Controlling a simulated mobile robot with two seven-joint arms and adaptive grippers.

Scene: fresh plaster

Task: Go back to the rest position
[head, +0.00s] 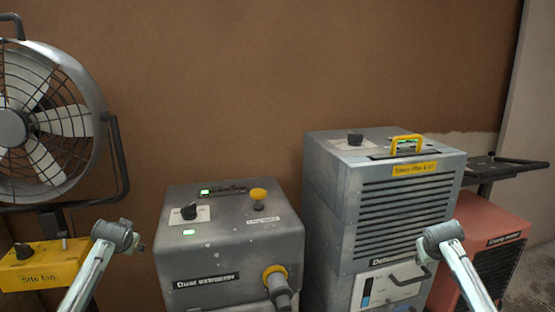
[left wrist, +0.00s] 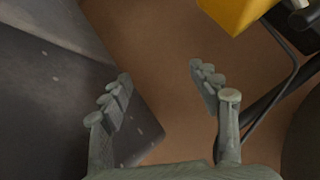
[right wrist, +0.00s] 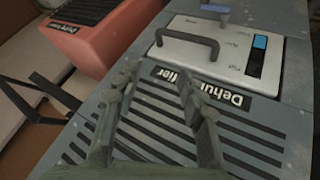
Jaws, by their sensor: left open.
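My left gripper (left wrist: 160,80) is open and empty in the left wrist view, its fingers apart over the brown surface. It is between the grey dust extractor's side (left wrist: 50,95) and the yellow fan base (left wrist: 237,12). My right gripper (right wrist: 160,78) is open and empty in the right wrist view, pointing toward the dehumidifier's front (right wrist: 225,120), over its label and slatted vent; contact cannot be told. In the head view my two arms rise from the bottom, one left and one right, but no gripper fingers can be made out.
The dust extractor (head: 225,245) stands in the middle, the tall dehumidifier (head: 335,200) right of it. A site fan (head: 80,125) with its yellow base (head: 40,268) is at left. A red machine (head: 490,225) stands at right. The brown wall (head: 230,80) is behind.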

